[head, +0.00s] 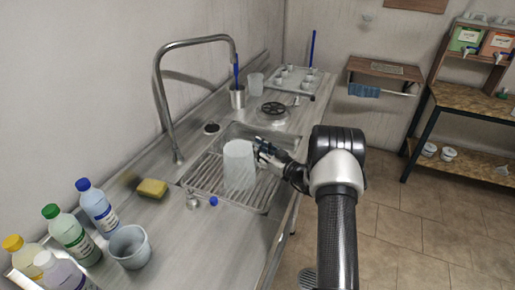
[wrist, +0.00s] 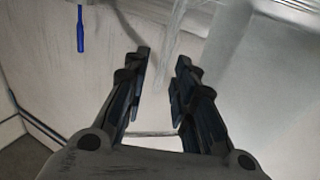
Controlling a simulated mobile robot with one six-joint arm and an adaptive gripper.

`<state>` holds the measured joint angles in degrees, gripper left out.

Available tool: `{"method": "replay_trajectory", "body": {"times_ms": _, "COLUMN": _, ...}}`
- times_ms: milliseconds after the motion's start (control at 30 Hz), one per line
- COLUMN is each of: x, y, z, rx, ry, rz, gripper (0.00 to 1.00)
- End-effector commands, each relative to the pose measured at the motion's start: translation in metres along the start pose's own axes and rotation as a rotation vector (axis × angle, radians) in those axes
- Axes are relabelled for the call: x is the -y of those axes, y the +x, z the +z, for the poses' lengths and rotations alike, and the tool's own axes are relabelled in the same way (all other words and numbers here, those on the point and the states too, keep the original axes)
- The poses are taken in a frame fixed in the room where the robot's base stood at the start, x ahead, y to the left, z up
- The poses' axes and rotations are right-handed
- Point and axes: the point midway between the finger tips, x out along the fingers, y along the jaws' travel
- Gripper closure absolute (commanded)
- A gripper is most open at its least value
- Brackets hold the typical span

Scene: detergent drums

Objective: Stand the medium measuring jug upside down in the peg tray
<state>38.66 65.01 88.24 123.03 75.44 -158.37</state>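A pale white measuring jug (head: 239,165) stands on the ribbed rack in the sink. A smaller-looking jug (head: 256,84) stands at the back beside the peg tray (head: 318,88), and a grey jug (head: 130,246) stands at the front left. I cannot tell for certain which is the medium one. The peg tray lies at the far end of the counter with several small pale pieces in it. My gripper (head: 263,152) is just right of the white jug. In the wrist view, my gripper (wrist: 163,58) has its fingers apart, and I see nothing clamped between them.
A tall curved tap (head: 160,95) rises behind the sink. Bottles (head: 97,207) and a yellow sponge (head: 152,188) are at left. A metal cup (head: 237,97) with a blue-handled brush and a dark round drain piece (head: 274,109) lie beyond the sink. Shelves stand at right.

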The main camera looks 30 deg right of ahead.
Motion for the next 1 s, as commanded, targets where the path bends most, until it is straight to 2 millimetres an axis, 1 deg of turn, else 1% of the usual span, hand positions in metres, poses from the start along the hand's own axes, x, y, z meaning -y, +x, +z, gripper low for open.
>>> {"method": "replay_trajectory", "body": {"times_ms": 33, "x": 0.004, "y": -0.003, "z": 0.016, "rx": 0.026, "ry": 0.020, "rz": 0.002, "gripper": 0.75}}
{"method": "replay_trajectory", "body": {"times_ms": 167, "x": 0.004, "y": -0.003, "z": 0.011, "rx": 0.026, "ry": 0.020, "rz": 0.002, "gripper": 0.75}}
{"method": "replay_trajectory", "body": {"times_ms": 300, "x": 0.004, "y": -0.003, "z": -0.002, "rx": 0.026, "ry": 0.021, "rz": 0.002, "gripper": 0.75}}
{"method": "replay_trajectory", "body": {"times_ms": 367, "x": 0.001, "y": -0.021, "z": 0.001, "rx": 0.026, "ry": 0.023, "rz": 0.006, "gripper": 0.75}}
{"method": "replay_trajectory", "body": {"times_ms": 500, "x": 0.001, "y": -0.056, "z": -0.001, "rx": 0.022, "ry": 0.020, "rz": 0.008, "gripper": 0.75}}
{"method": "replay_trajectory", "body": {"times_ms": 600, "x": 0.001, "y": -0.079, "z": -0.002, "rx": 0.019, "ry": 0.018, "rz": 0.007, "gripper": 0.75}}
{"method": "replay_trajectory", "body": {"times_ms": 700, "x": 0.001, "y": -0.097, "z": -0.004, "rx": 0.016, "ry": 0.016, "rz": 0.005, "gripper": 0.75}}
{"method": "replay_trajectory", "body": {"times_ms": 800, "x": 0.001, "y": -0.110, "z": -0.004, "rx": 0.014, "ry": 0.013, "rz": 0.004, "gripper": 0.75}}
{"method": "replay_trajectory", "body": {"times_ms": 900, "x": 0.002, "y": -0.118, "z": -0.005, "rx": 0.014, "ry": 0.012, "rz": 0.002, "gripper": 0.75}}
{"method": "replay_trajectory", "body": {"times_ms": 967, "x": 0.004, "y": -0.118, "z": -0.008, "rx": 0.015, "ry": 0.016, "rz": -0.008, "gripper": 0.75}}
{"method": "replay_trajectory", "body": {"times_ms": 1000, "x": 0.010, "y": -0.116, "z": -0.013, "rx": 0.017, "ry": 0.026, "rz": -0.028, "gripper": 0.75}}
